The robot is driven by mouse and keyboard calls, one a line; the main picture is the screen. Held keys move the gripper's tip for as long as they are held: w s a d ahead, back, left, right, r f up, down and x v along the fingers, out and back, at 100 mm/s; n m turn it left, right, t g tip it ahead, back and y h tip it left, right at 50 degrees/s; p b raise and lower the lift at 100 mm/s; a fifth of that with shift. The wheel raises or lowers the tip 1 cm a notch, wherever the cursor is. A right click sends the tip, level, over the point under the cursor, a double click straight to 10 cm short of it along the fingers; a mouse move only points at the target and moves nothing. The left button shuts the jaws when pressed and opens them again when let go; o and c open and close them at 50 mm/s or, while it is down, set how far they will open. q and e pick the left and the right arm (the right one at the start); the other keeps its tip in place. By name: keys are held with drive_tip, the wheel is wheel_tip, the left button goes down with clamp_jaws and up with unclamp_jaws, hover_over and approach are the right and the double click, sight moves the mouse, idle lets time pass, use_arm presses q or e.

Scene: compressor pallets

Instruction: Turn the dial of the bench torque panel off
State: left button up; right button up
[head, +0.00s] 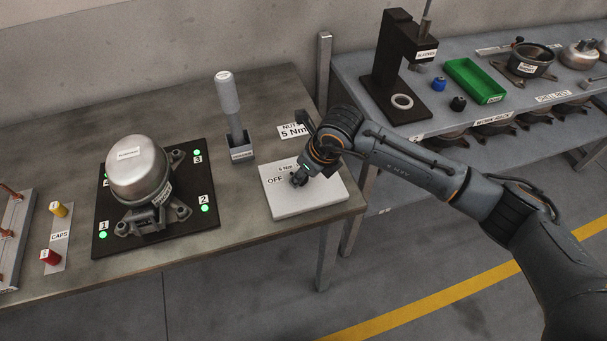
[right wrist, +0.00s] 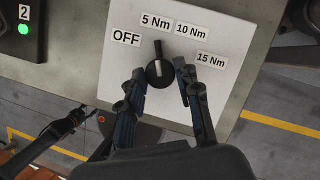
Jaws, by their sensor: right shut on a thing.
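The bench torque panel (head: 320,203) is a pale plate near the right end of the table. In the right wrist view the panel (right wrist: 112,75) carries the labels OFF, 5 Nm, 10 Nm and 15 Nm. My right gripper (right wrist: 161,78) is shut on the dial, one finger on each side. In the head view my right gripper (head: 300,178) comes down over the panel and hides most of the dial.
A grey-handled tool (head: 228,95) stands in a holder left of the panel. A silver compressor (head: 138,170) sits on a black pallet (head: 202,225) with green lights. A second bench (head: 350,68) with a black press (head: 388,75) and green tray (head: 474,80) is at the right.

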drive_tip(key=n+b, duration=0.1)
drive_tip(key=b, duration=0.1)
drive_tip(key=n+g+b, duration=0.1)
drive_tip(key=n+b, duration=0.1)
drive_tip(key=b, duration=0.1)
drive_tip(key=n+y+b, duration=0.1)
drive_tip(key=n+b, duration=0.1)
drive_tip(key=b, duration=0.1)
drive_tip(key=shift+w+f+g, duration=0.25)
drive_tip(key=shift+f+g, duration=0.05)
drive_tip(key=shift+r+n+g+b, duration=0.3)
drive_tip(key=shift+n+g+b, duration=0.2)
drive_tip(key=shift+n+b, duration=0.85)
drive_tip(key=o, duration=1.1)
drive_tip(key=shift+d, duration=0.1)
drive_tip(key=shift+r, duration=0.1)
drive_tip(key=v, duration=1.1)
drive_tip(key=shift+d+r, duration=0.3)
drive_tip(key=shift+d, duration=0.05)
